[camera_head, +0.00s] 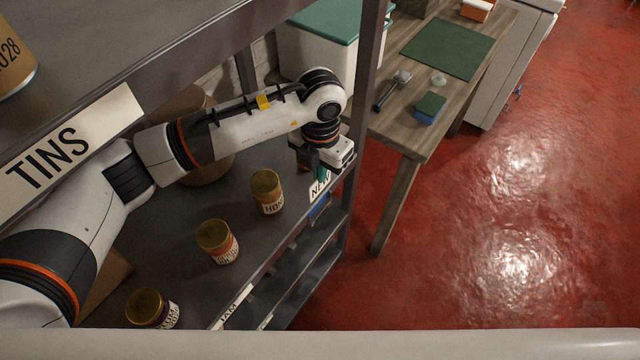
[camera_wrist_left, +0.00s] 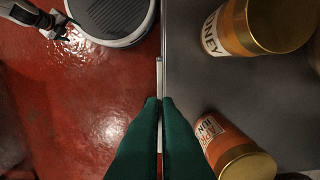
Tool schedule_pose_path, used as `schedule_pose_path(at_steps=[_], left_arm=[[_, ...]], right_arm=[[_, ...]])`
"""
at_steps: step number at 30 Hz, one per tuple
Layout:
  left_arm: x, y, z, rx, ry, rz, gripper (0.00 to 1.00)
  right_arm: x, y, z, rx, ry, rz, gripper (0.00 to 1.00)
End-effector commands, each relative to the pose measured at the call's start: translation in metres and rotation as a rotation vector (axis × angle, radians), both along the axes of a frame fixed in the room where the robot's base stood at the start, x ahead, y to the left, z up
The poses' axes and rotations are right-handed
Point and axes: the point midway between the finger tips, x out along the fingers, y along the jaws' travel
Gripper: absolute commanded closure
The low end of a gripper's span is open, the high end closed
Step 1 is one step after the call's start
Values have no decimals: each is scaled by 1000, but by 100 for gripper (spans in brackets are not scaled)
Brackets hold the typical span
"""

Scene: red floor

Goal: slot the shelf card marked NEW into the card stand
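The white shelf card marked NEW (camera_head: 319,187) is upright at the shelf's front edge, near its right end. My left gripper (camera_head: 322,172) is directly above it, with its green fingers at the card's top. In the left wrist view the two green fingers (camera_wrist_left: 159,100) are close together with a thin pale strip, seen edge-on, between them. The fingers look shut on the card. I cannot make out the card stand as a separate thing; the gripper and card may hide it.
Jars with gold lids (camera_head: 266,190), (camera_head: 217,241), (camera_head: 150,308) stand along the grey shelf (camera_head: 190,260). A TINS label (camera_head: 70,140) is on the upper shelf's edge. A dark post (camera_head: 362,110) rises right of my gripper. A wooden table (camera_head: 430,135) stands beyond it.

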Motion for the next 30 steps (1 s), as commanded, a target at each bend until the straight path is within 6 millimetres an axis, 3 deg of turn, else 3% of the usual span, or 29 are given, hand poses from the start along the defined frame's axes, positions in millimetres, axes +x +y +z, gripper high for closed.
schedule_pose_path(at_steps=[6,16,30], left_arm=[[0,0,16,1,0,1,100],[0,0,17,1,1,1,100],[0,0,43,-1,-1,0,100]], right_arm=[[0,0,-3,0,1,-1,22],[-1,1,-2,2,0,-2,22],[0,3,11,3,1,-3,22]])
